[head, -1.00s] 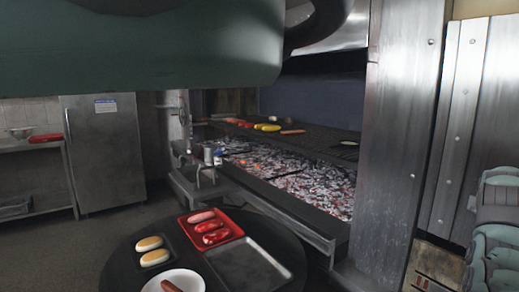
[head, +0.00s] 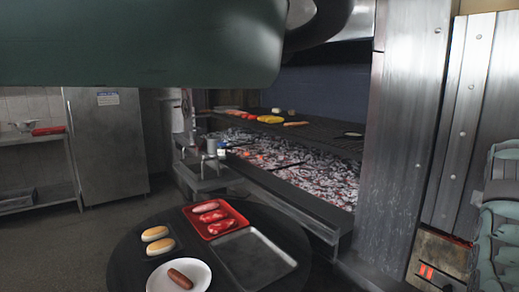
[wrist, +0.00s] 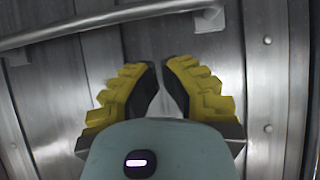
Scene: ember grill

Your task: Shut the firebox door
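The wrist view faces a brushed steel panel (wrist: 80,85) with riveted strips, and I cannot be sure that it is the firebox door. A round steel bar handle (wrist: 95,22) crosses its upper part, slightly tilted. My gripper (wrist: 160,66) has yellow fingers with black pads. It is partly open, with a narrow gap between the tips and steel showing through; it holds nothing. It is below the bar and apart from it. In the head view, a glowing orange opening (head: 428,272) shows low at the right, below riveted steel panels (head: 465,120).
A round dark table (head: 130,262) stands in front with a red tray (head: 236,222), an empty metal tray (head: 283,264), buns and a white plate (head: 160,284). Behind it is the ember grill (head: 330,185). A steel pillar (head: 400,150) stands right. Clear floor lies left.

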